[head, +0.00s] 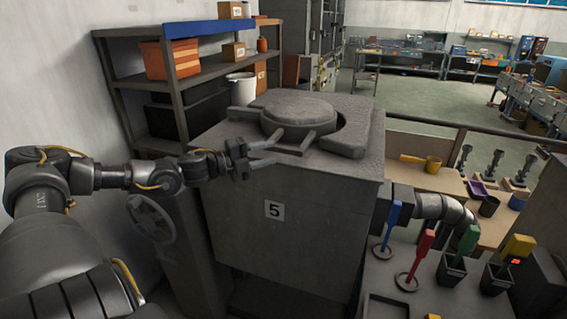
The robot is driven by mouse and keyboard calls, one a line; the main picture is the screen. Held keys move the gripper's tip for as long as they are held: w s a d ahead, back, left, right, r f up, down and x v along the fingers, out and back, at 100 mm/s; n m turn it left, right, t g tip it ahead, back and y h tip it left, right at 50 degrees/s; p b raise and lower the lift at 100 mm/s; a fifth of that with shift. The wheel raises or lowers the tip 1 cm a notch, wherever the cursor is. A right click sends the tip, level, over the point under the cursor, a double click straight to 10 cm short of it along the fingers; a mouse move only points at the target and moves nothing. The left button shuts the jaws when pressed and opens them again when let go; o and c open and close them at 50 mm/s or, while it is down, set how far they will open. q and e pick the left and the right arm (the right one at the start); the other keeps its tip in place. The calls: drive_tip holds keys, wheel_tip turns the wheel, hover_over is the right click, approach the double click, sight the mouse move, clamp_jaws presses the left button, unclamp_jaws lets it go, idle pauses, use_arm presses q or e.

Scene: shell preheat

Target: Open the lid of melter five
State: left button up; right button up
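Melter five (315,215) is a grey box-shaped unit with a "5" plate on its front. Its round, thick grey lid (298,106) lies roughly flat on top, with two short bars sticking out at the front. A dark gap shows along the lid's right side. My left gripper (273,152) is at the melter's top front edge, just left of and below the bars. Its two fingers are spread, with nothing seen between them. I cannot tell whether a finger touches the melter. My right gripper is not in view.
A shelf (190,75) with orange bins and boxes stands behind left, with a white bucket (241,88) by the melter. A pipe (445,208) leaves the melter's right side. Blue (393,215), red (422,245), green and yellow-handled tools stand at front right.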

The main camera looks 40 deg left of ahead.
sight(279, 149)
use_arm(q)
drive_tip(key=shift+w+r+p, duration=0.1)
drive_tip(key=shift+w+p, duration=0.15)
drive_tip(key=shift+p, duration=0.05)
drive_tip(key=shift+w, duration=0.3)
drive_tip(key=shift+w+d+b, duration=0.35)
drive_tip(key=shift+w+d, duration=0.2)
drive_tip(key=shift+w, duration=0.1)
drive_tip(key=shift+w+d+r+p, duration=0.15)
drive_tip(key=shift+w+d+p, duration=0.15)
drive_tip(key=shift+w+p, duration=0.3)
drive_tip(key=shift+w+d+f, duration=0.2)
drive_tip(key=shift+w+d, duration=0.2)
drive_tip(key=shift+w, duration=0.3)
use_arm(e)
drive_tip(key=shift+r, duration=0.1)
use_arm(q)
clamp_jaws()
